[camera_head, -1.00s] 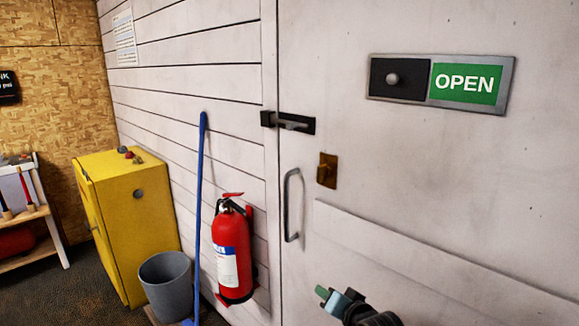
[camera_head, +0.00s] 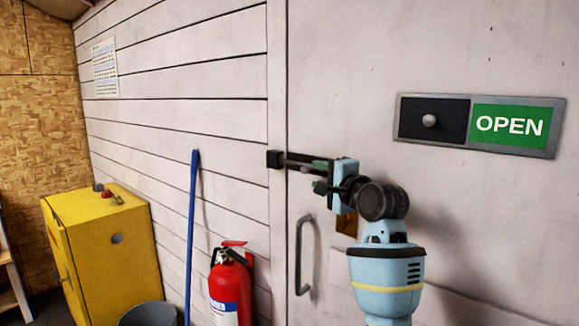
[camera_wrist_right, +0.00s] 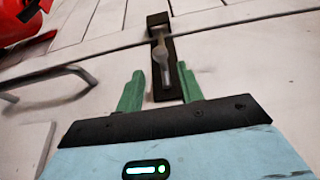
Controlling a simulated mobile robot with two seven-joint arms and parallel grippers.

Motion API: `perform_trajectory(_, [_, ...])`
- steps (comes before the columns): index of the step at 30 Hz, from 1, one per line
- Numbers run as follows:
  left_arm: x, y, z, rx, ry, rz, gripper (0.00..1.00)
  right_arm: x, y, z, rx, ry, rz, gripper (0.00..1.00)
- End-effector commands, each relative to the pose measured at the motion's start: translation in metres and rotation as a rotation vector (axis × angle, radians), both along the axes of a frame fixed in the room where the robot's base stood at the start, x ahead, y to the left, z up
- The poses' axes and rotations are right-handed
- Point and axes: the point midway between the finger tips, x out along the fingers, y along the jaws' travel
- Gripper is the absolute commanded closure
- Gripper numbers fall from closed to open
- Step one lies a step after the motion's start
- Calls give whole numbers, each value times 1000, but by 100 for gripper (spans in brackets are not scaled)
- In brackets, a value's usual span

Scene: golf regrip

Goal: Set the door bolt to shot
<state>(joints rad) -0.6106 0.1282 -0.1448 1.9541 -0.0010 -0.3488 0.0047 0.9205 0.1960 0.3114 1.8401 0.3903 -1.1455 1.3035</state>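The door bolt (camera_head: 300,158) is a dark plate with a grey metal bar, mounted near the door's left edge. Its black keeper (camera_head: 274,159) sits on the frame just left of it. My right gripper (camera_head: 317,175) is at the bolt's right end and partly covers it in the head view. In the right wrist view, its two green fingers (camera_wrist_right: 160,80) are open. The bolt's bar and grey knob (camera_wrist_right: 160,55) lie between and just beyond the fingertips. I cannot tell whether they touch. How far the bar reaches into the keeper is unclear. My left gripper is not in view.
A door handle (camera_head: 302,255) is below the bolt, with a brass plate (camera_head: 346,222) partly behind my right arm. A sign reading OPEN (camera_head: 510,126) is at the upper right. A red extinguisher (camera_head: 231,290), blue pole (camera_head: 192,230) and yellow cabinet (camera_head: 110,250) stand left.

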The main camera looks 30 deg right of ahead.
Motion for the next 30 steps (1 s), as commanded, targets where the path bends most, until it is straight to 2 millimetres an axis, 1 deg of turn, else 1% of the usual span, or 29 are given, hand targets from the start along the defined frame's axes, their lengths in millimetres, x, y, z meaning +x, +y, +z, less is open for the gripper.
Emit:
perform_trajectory(7, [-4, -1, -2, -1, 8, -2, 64, 0, -1, 2, 4, -1, 0, 63])
perform_trajectory(11, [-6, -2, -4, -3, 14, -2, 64, 5, -1, 1, 5, 0, 0, 63])
perform_trajectory(14, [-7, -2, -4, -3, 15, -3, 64, 15, 0, 2, 5, -1, 1, 63])
perform_trajectory(24, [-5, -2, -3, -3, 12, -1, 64, 59, 0, 2, 3, 0, 0, 63])
perform_trajectory(30, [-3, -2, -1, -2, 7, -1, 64, 73, -1, 2, 4, -2, 0, 63])
